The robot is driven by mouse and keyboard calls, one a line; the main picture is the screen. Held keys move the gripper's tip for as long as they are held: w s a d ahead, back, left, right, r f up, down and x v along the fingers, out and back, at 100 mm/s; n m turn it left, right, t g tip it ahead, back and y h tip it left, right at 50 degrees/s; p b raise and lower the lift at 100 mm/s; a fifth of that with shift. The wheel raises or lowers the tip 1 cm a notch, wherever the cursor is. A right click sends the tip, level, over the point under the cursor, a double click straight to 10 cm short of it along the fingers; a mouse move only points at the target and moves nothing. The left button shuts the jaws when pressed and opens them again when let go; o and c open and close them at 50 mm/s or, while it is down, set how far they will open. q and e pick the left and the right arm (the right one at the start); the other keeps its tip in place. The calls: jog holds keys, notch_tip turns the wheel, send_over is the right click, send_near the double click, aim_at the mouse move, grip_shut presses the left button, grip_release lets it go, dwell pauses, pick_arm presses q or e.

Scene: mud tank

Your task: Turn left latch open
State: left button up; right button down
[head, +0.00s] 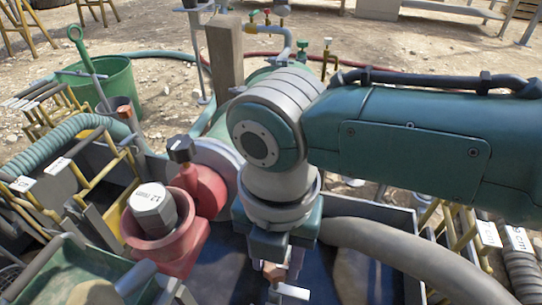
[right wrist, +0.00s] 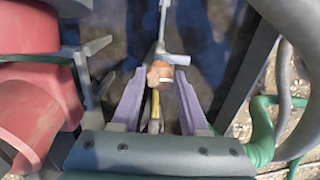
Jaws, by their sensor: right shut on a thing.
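A latch with a light grey handle (head: 293,291) and a rusty brown block is at the bottom centre of the head view, low in front of the dark blue tank. In the right wrist view its brown block (right wrist: 160,73) sits between the purple fingers, with the grey handle (right wrist: 174,59) reaching to the right just beyond the tips. My right gripper (head: 276,270) points down and is shut on the latch. The gripper body and fingers partly hide it in the head view. My left gripper is not in view.
A red pump fitting (head: 200,190) with a grey hexagonal cap stands close to the left of my right gripper. A thick grey hose (head: 400,250) runs to the right. Yellow railings (head: 108,170) and a green bucket (head: 105,85) are at the left. A wooden post (head: 225,60) stands behind.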

jog(key=shift+c, duration=2.1)
grip_release()
notch_tip(320, 180, up, 10)
jog(key=p, duration=0.5)
